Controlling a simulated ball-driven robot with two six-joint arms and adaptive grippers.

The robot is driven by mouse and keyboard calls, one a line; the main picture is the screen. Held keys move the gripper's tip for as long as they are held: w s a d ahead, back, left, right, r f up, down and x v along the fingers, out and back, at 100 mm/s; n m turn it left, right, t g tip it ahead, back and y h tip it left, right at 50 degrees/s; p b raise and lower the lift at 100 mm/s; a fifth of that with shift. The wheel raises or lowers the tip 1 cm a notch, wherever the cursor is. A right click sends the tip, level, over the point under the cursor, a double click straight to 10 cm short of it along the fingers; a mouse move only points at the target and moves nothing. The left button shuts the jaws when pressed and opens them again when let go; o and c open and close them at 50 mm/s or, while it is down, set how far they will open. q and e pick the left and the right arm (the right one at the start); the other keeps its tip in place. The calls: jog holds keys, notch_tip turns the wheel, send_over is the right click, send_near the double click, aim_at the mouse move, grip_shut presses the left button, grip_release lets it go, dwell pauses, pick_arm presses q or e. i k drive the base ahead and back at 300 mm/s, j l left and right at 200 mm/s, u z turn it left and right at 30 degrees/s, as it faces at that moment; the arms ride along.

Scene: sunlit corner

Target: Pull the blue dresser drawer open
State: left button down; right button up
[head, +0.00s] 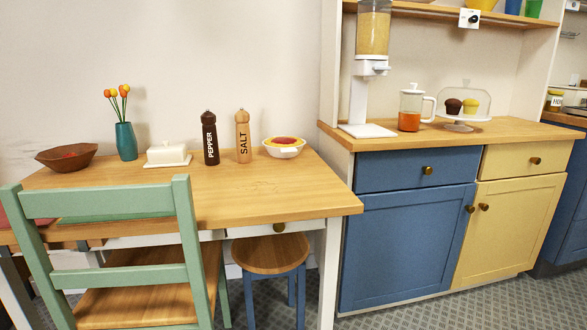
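The blue dresser drawer (390,171) is at the right of the head view, under the dresser's wooden top. It looks shut, its front flush with the cabinet face. A round brass knob (427,170) sits on the right part of its front. A blue cupboard door (400,245) is below it, and a yellow drawer (525,160) is to its right. Neither of my grippers shows in the head view, so nothing is seen touching the knob.
A wooden table (250,195) stands left of the dresser, its corner close to the blue drawer. A green chair (130,201) and a stool (270,254) are at the table. The patterned floor (440,308) before the dresser is clear. A cereal dispenser (370,70) stands on the dresser.

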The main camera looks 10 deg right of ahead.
aim_at(388, 170)
jog(key=z, duration=1.2)
